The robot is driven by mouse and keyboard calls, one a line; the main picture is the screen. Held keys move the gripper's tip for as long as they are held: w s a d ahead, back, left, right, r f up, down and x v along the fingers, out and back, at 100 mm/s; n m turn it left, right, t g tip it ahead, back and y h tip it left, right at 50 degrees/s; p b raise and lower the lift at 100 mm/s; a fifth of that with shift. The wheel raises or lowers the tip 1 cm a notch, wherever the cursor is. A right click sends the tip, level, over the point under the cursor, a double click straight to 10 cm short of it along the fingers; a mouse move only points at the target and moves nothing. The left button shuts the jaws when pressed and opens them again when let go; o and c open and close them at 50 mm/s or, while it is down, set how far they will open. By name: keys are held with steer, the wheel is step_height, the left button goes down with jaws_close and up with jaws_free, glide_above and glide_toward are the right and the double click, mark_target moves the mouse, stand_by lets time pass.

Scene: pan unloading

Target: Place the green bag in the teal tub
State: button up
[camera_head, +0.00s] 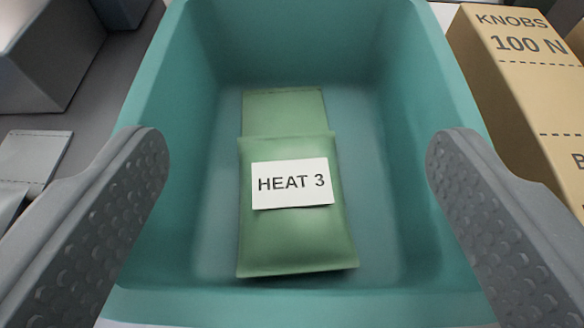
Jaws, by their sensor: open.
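The green bag (293,235) lies flat on the floor of the teal tub (182,110), with its folded flap toward the far wall. A white label reading "HEAT 3" (292,184) is on its upper face. My gripper (298,160) is open, with one grey finger at the left and one at the right of the picture. The fingers are wide apart and neither touches the bag. They cover parts of the tub's left and right sides.
A tan box (525,80) marked "KNOBS 100 N" stands close to the tub's right side. A dark grey bin (45,60) is at the upper left. A light grey bag-like item (32,155) lies at the left edge, partly hidden by my left finger.

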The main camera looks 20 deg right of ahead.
steer(key=shift+r, duration=0.1)
steer(key=r+p+v, duration=0.1)
steer(key=v, duration=1.1)
steer(key=w+a+r+t+y, duration=0.1)
steer(key=w+r+y, duration=0.15)
steer(key=r, duration=0.45)
steer(key=w+r+t+y, duration=0.15)
steer(key=w+r, duration=0.25)
steer(key=r, duration=0.4)
steer(key=d+r+n+t+y, duration=0.1)
steer(key=d+r+y, duration=0.1)
steer(key=r, duration=0.6)
steer(key=d+r+n+y, duration=0.1)
steer(key=r+y, duration=0.2)
steer(key=r, duration=0.4)
steer(key=s+d+r+n+h, duration=0.1)
steer(key=s+d+r+h, duration=0.1)
steer(key=s+d+r, duration=0.5)
steer(key=s+d+r+n+h, duration=0.1)
steer(key=s+d+r+h, duration=0.1)
steer(key=s+d+r, duration=0.6)
steer(key=d+g, duration=0.1)
steer(key=d, duration=0.5)
steer(key=shift+r, duration=0.25)
steer(key=shift+d, duration=0.2)
